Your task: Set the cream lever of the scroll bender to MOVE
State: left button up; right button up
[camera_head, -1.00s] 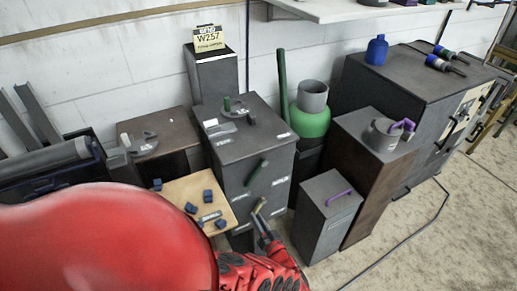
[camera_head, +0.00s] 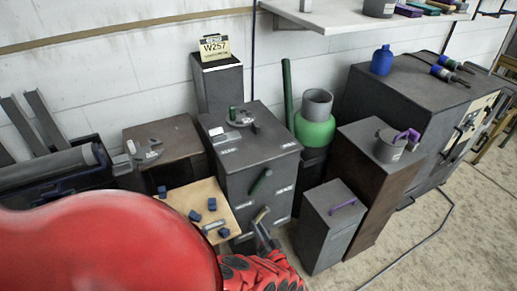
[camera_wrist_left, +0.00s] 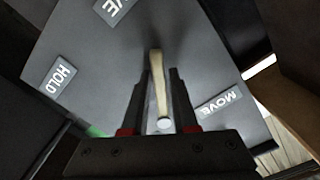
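The scroll bender is a dark grey cabinet (camera_head: 235,165) with levers and white labels on it. Its short cream lever (camera_head: 261,215) is low on the front; in the left wrist view the lever (camera_wrist_left: 158,85) stands out with its pale round end towards me. A MOVE label (camera_wrist_left: 219,103) is to its right, a HOLD label (camera_wrist_left: 59,77) to its left, and another label is cut off at the top. My left gripper (camera_head: 262,230) is at the lever; its fingers (camera_wrist_left: 161,90) are parted, one on each side of it, with a gap visible on the right. My right gripper is out of view.
A dark green lever (camera_head: 260,181) sits higher on the same front. A wooden board with blue blocks (camera_head: 182,198) is at the left. A grey box with a purple handle (camera_head: 326,228) stands close on the right. Open floor (camera_head: 440,245) lies at the right.

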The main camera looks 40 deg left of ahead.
pick_arm(q)
jog(key=shift+o, duration=1.4)
jog(key=shift+d, duration=0.1)
jog(key=v, duration=1.7)
jog(key=shift+s+d+f, duration=0.1)
jog(key=shift+s+d, duration=0.05)
